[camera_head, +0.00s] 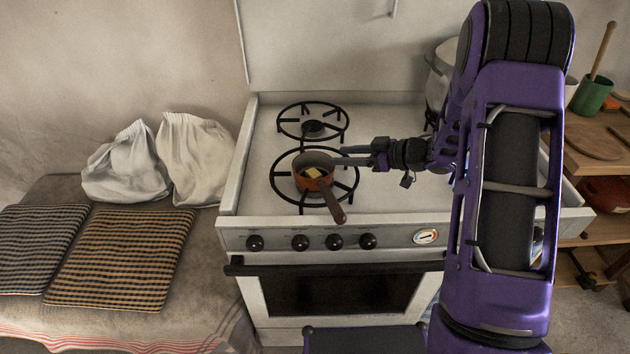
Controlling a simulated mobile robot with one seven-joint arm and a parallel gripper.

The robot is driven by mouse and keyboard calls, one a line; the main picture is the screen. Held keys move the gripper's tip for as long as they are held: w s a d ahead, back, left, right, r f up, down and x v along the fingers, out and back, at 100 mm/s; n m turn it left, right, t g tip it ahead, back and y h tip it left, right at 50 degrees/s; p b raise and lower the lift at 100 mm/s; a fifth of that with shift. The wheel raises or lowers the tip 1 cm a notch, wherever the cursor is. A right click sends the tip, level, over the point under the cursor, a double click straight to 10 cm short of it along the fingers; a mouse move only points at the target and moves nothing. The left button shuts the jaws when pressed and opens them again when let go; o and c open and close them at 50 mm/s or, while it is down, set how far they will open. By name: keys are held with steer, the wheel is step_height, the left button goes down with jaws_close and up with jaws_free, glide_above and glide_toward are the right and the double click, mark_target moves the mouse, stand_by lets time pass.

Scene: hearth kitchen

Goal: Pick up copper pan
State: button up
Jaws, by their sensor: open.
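The copper pan (322,184) is small, with a dark inside and a brown handle (334,206) that points toward the front edge of the stove. It sits on the front left burner grate (281,184) of the white stove. A small yellowish piece (314,173) lies inside it. My gripper (338,156) is open and comes in from the right. Its fingertips are at the pan's upper right rim in the picture. I cannot tell whether they touch the rim or are above it.
The back left burner (313,122) is empty. A large pale pot (438,75) stands at the back right, partly hidden by my arm. White cloth bags (195,150) and checked cushions (122,259) lie left of the stove. A wooden shelf (590,148) with a green cup (592,95) is at right.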

mark_target(317, 156)
steer(key=shift+b+x, duration=0.5)
steer(key=shift+x, duration=2.55)
steer(key=shift+r, duration=0.15)
jaws_close()
